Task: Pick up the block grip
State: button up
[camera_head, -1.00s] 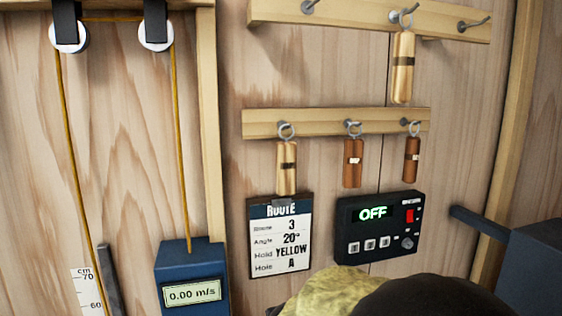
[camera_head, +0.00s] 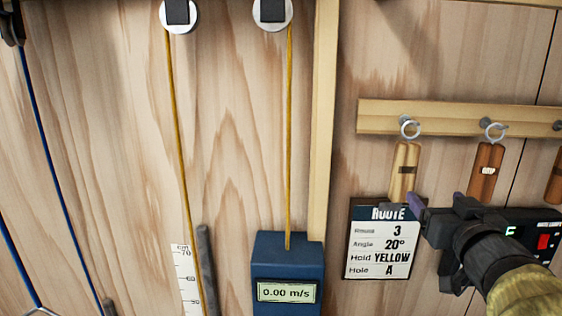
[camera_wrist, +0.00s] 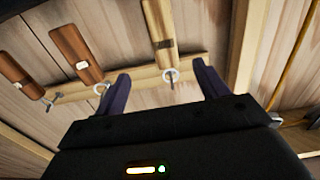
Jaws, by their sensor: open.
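Wooden block grips hang by rings from hooks on a short rail. The frames do not show which one the task names. A pale block grip with a dark band (camera_head: 404,170) hangs at the rail's left. A red-brown block grip with a white label (camera_head: 485,172) hangs beside it, and another red-brown block grip (camera_head: 556,180) is cut off at the right edge. My gripper (camera_head: 440,204) is open and empty, just below the pale and first red-brown grips. In the wrist view, the pale grip (camera_wrist: 160,35) and its ring show beyond the gap between my fingers (camera_wrist: 158,84).
The hook rail (camera_head: 455,117) is fixed to the wooden wall. A route card (camera_head: 380,240) hangs under the pale grip. A black control box (camera_head: 525,232) is partly behind my gripper. A blue speed box (camera_head: 287,275) with a yellow cord is at left.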

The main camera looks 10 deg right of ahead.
aim_at(408, 168)
jog(key=shift+w, duration=0.1)
jog(key=b+x, duration=0.2)
jog(key=x, duration=1)
jog(key=shift+w+a, duration=0.1)
jog(key=shift+w, duration=0.25)
jog(key=shift+s, duration=0.4)
jog(key=x, duration=0.1)
jog(key=p+x, duration=0.1)
jog(key=x, duration=0.1)
jog(key=p+x, duration=0.1)
jog(key=shift+w+a+r, duration=0.2)
jog(key=shift+w+r, duration=0.2)
jog(key=shift+w+d+f, duration=0.1)
jog(key=shift+w+d, duration=0.05)
jog(key=shift+w, duration=0.3)
jog(key=shift+s, duration=0.1)
